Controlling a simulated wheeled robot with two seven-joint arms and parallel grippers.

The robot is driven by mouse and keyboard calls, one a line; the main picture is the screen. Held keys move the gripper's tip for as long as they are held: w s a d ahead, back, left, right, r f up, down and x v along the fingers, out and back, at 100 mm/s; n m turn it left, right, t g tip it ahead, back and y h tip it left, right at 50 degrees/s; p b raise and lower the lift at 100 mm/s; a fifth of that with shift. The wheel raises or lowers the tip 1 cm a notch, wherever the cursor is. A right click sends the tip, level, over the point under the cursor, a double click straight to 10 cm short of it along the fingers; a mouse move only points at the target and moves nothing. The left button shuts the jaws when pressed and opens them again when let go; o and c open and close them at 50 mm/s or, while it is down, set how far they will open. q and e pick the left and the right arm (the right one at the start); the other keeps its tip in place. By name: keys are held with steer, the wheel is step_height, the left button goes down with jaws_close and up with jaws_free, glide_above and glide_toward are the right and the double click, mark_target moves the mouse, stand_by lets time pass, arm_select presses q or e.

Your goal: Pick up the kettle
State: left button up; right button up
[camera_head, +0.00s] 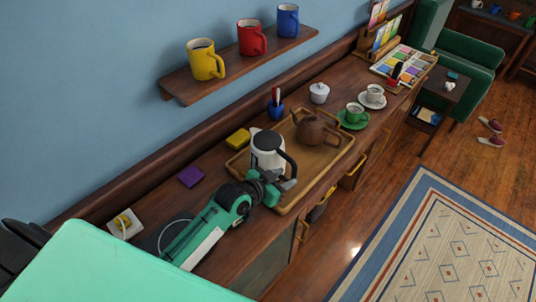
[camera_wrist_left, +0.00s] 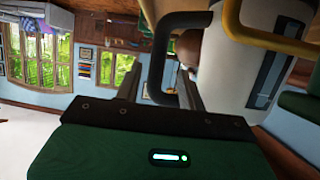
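The kettle (camera_head: 267,150) is white with a black handle and stands upright at the left end of a wooden tray (camera_head: 329,164) on the long sideboard. My left gripper (camera_head: 279,184) is at the kettle's handle side, low over the tray's near edge. In the left wrist view the dark handle (camera_wrist_left: 166,95) lies between the two fingers (camera_wrist_left: 160,88), close to both. Whether they press on it cannot be told. The white kettle body (camera_wrist_left: 232,65) is beyond, at the upper right. My right gripper is not in view.
A brown teapot (camera_head: 311,130) shares the tray. A yellow block (camera_head: 238,139), a blue pen cup (camera_head: 276,112), a white lidded pot (camera_head: 319,93) and a green cup (camera_head: 354,112) stand nearby. A shelf (camera_head: 240,66) with three mugs hangs above. The sideboard is bare around the purple square (camera_head: 191,176).

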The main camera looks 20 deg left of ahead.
mark_target(291, 175)
arm_select(q)
steer(key=shift+x, duration=0.9)
steer(key=shift+w+d+f+p, duration=0.2)
steer(key=shift+w+d+p, duration=0.2)
steer(key=shift+w+p, duration=0.1)
steer(key=p+x, duration=0.1)
steer(key=x, duration=0.1)
steer(key=shift+w+d+f, duration=0.2)
steer(key=shift+w+f, duration=0.05)
steer(key=shift+f, duration=0.1)
steer(key=shift+w+d+f, duration=0.15)
steer(key=shift+w, duration=0.1)
steer(key=shift+w+f, duration=0.1)
steer(key=shift+w, duration=0.05)
steer(key=shift+c, duration=0.4)
jaws_close()
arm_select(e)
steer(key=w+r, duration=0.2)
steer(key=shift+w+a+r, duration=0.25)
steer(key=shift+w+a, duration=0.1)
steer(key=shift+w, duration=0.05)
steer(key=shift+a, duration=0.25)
